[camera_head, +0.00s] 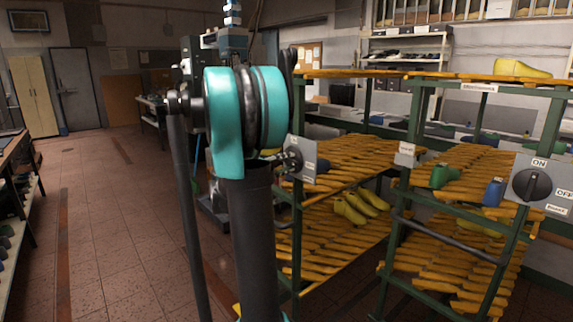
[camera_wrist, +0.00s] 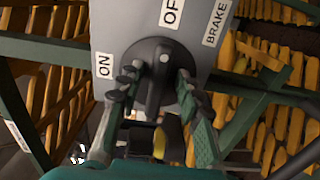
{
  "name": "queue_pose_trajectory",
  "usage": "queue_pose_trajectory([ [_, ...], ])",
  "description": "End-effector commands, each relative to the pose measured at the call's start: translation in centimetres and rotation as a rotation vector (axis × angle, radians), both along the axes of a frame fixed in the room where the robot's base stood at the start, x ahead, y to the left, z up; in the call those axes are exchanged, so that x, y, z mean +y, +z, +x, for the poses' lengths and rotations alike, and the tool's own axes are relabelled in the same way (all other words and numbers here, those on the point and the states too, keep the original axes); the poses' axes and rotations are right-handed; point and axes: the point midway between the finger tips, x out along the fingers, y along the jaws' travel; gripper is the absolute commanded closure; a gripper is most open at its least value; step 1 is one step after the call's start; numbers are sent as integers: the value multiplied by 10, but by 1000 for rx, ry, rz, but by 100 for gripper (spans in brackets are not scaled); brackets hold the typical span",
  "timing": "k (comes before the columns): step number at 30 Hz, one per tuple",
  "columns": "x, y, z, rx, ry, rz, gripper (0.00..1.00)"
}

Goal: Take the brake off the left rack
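In the wrist view, a grey brake panel (camera_wrist: 205,25) bears the labels ON at left, OFF at top and BRAKE at right. Its black round knob (camera_wrist: 153,50) has a raised bar with a white dot, pointing up toward OFF. My gripper (camera_wrist: 157,82) is open, one finger on each side of the bar, with narrow gaps that make contact hard to judge. In the head view, the left rack (camera_head: 297,225) carries a small grey panel (camera_head: 309,158) beside my arm. The gripper itself is mostly hidden there behind my teal arm joint.
A second rack (camera_head: 408,220) stands at right with its own brake panel (camera_head: 545,187). Yellow shoe lasts (camera_head: 358,206) lie on the left rack's lower shelf. Green and blue lasts sit on the right rack. The tiled floor (camera_head: 110,220) at left is clear.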

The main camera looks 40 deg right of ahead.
Motion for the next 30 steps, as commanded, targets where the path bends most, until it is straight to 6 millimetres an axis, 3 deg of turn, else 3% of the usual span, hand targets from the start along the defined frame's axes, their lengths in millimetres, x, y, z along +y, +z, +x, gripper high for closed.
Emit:
queue_pose_trajectory([
  [11, 7, 1, 0, 1, 2, -1, 63],
  [24, 85, 0, -5, 1, 4, -1, 63],
  [30, 110, 0, -8, 1, 2, -1, 63],
])
